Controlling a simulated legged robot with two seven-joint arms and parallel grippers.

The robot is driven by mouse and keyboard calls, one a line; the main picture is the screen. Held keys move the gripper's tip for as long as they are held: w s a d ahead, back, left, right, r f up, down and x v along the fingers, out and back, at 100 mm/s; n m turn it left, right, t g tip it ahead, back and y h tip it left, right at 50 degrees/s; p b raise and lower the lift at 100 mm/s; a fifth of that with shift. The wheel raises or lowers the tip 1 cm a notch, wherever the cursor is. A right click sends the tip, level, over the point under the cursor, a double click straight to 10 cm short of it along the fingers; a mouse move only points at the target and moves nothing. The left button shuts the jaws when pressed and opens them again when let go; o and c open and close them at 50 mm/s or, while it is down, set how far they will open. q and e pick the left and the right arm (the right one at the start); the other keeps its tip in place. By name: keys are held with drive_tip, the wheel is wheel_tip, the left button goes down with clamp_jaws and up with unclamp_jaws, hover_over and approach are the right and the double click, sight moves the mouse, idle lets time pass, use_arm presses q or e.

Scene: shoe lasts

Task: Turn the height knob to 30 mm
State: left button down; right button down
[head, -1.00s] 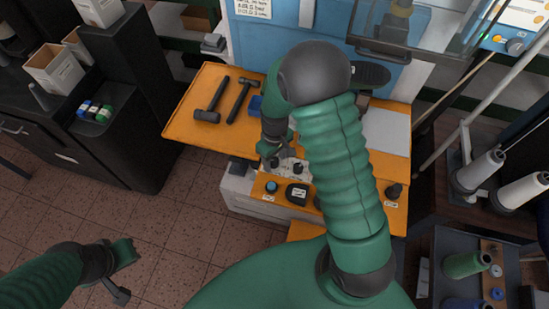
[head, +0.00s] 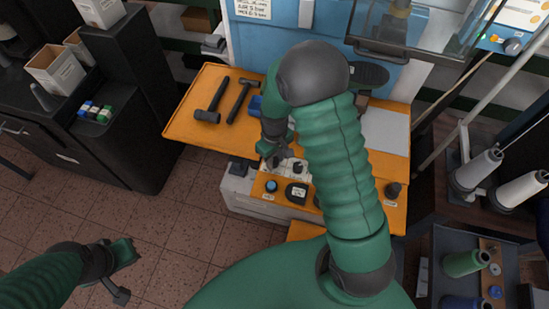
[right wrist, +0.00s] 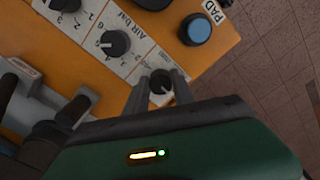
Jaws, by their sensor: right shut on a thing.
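My right gripper (head: 274,160) reaches down to the white dial panel at the front of the orange machine table. In the right wrist view its two fingers (right wrist: 158,92) are shut on a small black knob (right wrist: 161,80), one finger on each side. The print beside this knob is partly hidden and too small to read, so I cannot tell its setting. A larger black knob with a white pointer, on the scale marked AIR BAG (right wrist: 115,43), sits beside it. My left gripper (head: 125,273) hangs over the floor at the lower left, away from the panel; its opening is unclear.
A blue button (right wrist: 195,29) marked PAD is near the held knob. A further knob (right wrist: 66,3) is cut by the wrist view's top edge. Two hammers (head: 222,100) lie on the table's left wing. Thread cones (head: 480,168) stand at the right.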

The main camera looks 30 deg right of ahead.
drive_tip(key=m+p, duration=0.2)
drive_tip(key=m, duration=0.2)
drive_tip(key=shift+a+r+m, duration=0.1)
drive_tip(key=shift+m, duration=0.2)
drive_tip(key=m+p, duration=0.1)
drive_tip(key=m, duration=0.3)
drive_tip(key=shift+w+p, duration=0.1)
drive_tip(key=shift+p, duration=0.2)
drive_tip(key=m+p, duration=0.1)
drive_tip(key=m, duration=0.3)
drive_tip(key=shift+m+p, duration=0.4)
drive_tip(key=shift+w+m+p, duration=0.1)
drive_tip(key=shift+m+p, duration=0.55)
drive_tip(key=shift+m, duration=1.15)
drive_tip(key=c, duration=1.1)
unclamp_jaws()
drive_tip(key=shift+o, duration=0.2)
